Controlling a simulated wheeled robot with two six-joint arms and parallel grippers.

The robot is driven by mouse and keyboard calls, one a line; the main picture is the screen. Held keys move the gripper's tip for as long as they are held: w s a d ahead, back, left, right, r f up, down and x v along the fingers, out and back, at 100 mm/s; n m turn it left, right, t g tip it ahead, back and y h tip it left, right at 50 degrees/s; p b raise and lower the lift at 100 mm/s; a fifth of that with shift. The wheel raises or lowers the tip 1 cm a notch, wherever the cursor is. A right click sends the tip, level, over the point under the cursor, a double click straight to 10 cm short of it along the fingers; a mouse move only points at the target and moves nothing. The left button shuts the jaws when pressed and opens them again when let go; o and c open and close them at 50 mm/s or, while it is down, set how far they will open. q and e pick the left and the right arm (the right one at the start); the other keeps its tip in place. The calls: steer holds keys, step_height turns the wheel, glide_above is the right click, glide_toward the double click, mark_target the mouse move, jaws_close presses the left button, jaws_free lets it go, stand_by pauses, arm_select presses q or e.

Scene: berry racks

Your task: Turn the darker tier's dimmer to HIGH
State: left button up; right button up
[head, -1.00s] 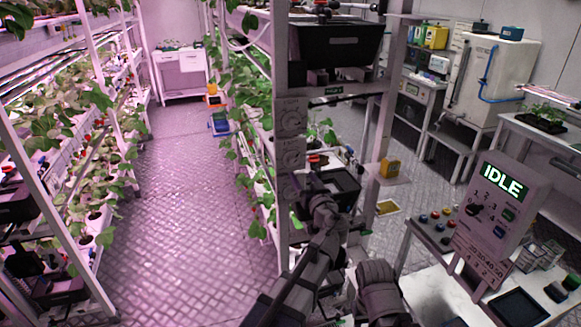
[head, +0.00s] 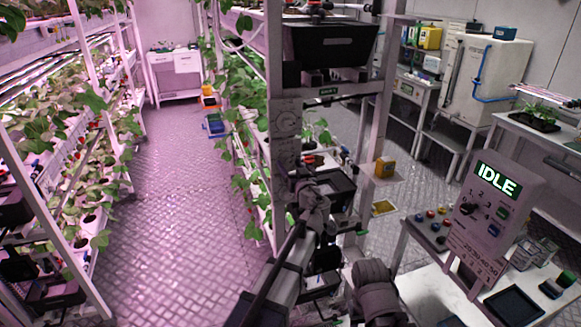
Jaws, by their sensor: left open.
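The rack's near post carries a vertical row of round dimmer dials (head: 286,116) on a grey panel, dim in the head view. Their pointers and labels are too small to read. My left gripper (head: 297,191) is open at the lower part of this panel, close to the lowest dial. The gripper and wrist hide that dial, and I cannot tell whether they touch it. I cannot clearly tell which tier is darker. My right forearm shows at the bottom, but its gripper is not visible.
A control box (head: 493,212) reading IDLE stands on a white bench at right. A black bin (head: 330,45) sits on the rack's upper shelf. A yellow container (head: 384,167) is right of the post. The aisle floor (head: 185,200) at left is clear.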

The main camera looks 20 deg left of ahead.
arm_select(q)
jaws_close()
stand_by(0.3)
steer(key=shift+m, duration=0.3)
steer(key=m, duration=0.3)
steer(key=shift+m, duration=0.4)
steer(key=m, duration=0.3)
steer(key=shift+m, duration=0.3)
steer(key=m, duration=0.4)
steer(key=shift+m, duration=2.2)
